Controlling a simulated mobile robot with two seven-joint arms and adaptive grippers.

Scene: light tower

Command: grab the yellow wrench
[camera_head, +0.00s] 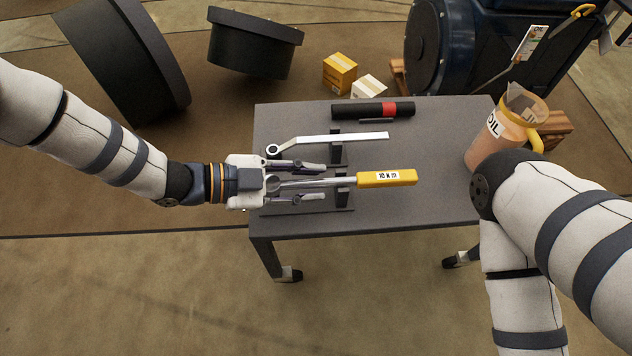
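The yellow wrench (387,177) has a yellow handle with a white label and a silver shaft reaching left to a round head. It lies across a dark holder (343,190) on the grey table (440,150). My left gripper (310,182) comes in from the left at the wrench's head end. Its two fingers are spread apart, one on each side of the silver shaft, and do not appear to touch it. My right arm enters from the right, and its gripper is not in view.
A white wrench (340,138) lies on the holder just behind the yellow one. A black and red cylinder (372,110) lies at the table's back. An orange oil jug (495,140) stands at the right edge, close to my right arm. The table's right front is clear.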

